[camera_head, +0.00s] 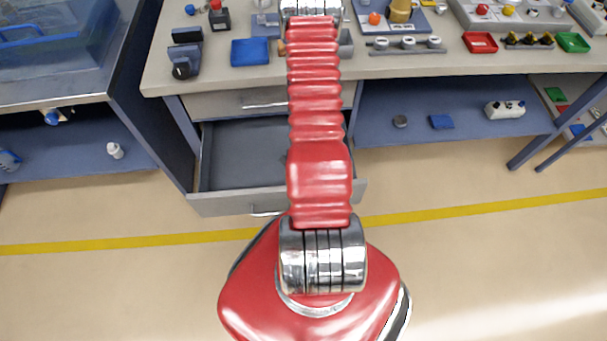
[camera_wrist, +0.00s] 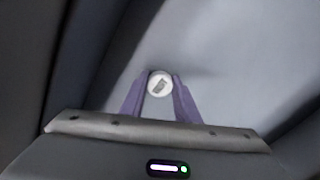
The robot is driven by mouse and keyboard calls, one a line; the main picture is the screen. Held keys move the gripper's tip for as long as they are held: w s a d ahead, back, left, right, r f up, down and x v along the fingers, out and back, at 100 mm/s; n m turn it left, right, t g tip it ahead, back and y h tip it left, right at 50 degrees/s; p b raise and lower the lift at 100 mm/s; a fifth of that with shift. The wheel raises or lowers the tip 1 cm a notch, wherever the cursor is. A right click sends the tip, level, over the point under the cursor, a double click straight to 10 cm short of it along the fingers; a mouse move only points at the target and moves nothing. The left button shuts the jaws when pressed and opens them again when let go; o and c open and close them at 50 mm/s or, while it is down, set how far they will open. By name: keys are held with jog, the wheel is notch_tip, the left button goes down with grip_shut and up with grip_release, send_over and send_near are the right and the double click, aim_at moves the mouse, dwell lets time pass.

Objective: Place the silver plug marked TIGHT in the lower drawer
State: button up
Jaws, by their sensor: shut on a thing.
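In the wrist view my gripper (camera_wrist: 160,95) is shut on a small round silver plug (camera_wrist: 160,83), held between its two purple fingertips. A dark mark shows on the plug's face, too small to read. Behind the plug is a grey surface that looks like the inside of a drawer. In the head view the lower drawer (camera_head: 240,150) is pulled open below the bench, and its visible floor looks empty. My red arm covers the drawer's right part. My gripper and the plug are hidden in that view.
The upper drawer (camera_head: 225,104) is closed above the open one. The bench top (camera_head: 240,88) holds a blue box (camera_head: 250,52), a red tray (camera_head: 480,42), a green tray (camera_head: 573,42) and several fittings. A blue shelf (camera_head: 450,105) lies to the right. The floor in front is clear.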

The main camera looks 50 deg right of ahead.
jog(key=o, duration=0.8)
jog(key=shift+o, duration=0.2)
notch_tip(320, 180, up, 12)
dwell(0.8)
dwell(0.6)
